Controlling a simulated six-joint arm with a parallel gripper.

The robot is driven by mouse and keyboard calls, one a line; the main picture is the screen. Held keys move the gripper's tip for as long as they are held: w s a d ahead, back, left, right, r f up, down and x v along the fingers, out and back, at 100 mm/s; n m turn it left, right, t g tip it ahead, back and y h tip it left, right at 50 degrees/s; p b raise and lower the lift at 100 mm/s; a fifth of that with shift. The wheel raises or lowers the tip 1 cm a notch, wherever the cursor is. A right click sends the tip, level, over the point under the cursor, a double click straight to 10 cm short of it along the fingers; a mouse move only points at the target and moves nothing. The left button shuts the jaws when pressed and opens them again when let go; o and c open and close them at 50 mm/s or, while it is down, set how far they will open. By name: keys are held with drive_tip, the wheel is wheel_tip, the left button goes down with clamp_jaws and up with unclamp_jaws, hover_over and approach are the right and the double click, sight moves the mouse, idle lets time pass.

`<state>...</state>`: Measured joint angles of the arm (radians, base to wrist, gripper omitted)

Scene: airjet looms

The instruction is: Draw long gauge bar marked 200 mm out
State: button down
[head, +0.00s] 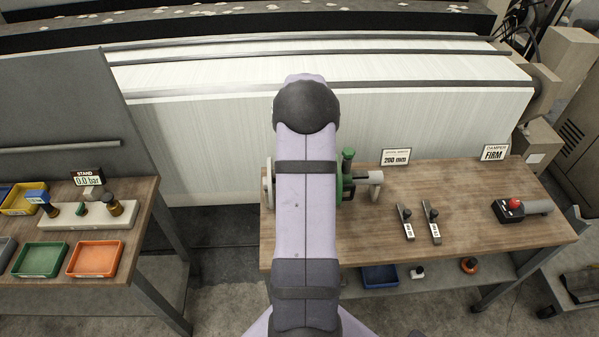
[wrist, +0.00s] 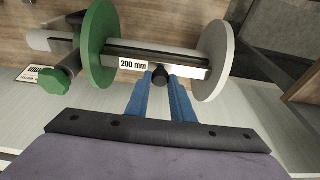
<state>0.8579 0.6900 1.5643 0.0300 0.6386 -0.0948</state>
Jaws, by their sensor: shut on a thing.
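The long gauge bar (wrist: 190,72) bears a "200 mm" label and lies between a green disc (wrist: 97,45) and a pale grey disc (wrist: 215,60) in the wrist view. A dark round knob (wrist: 160,77) sticks out from the bar. My gripper (wrist: 160,84) has its blue fingers shut on this knob, one on each side. In the head view my arm hides the gripper and the bar. The green disc (head: 339,184) and the green handle (head: 348,158) show beside my arm there.
Two short labelled bars (head: 405,222) (head: 432,222) lie on the wooden bench (head: 470,200). A "200 mm" sign (head: 396,157) and a "FIRM" sign (head: 494,153) stand behind. A red-button box (head: 510,210) lies at right. Trays (head: 95,258) are on the left bench.

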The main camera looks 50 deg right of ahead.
wheel_tip(320, 180, up, 8)
drive_tip(key=p, duration=0.5)
drive_tip(key=shift+r+p, duration=0.2)
drive_tip(key=shift+p, duration=0.15)
idle(0.7)
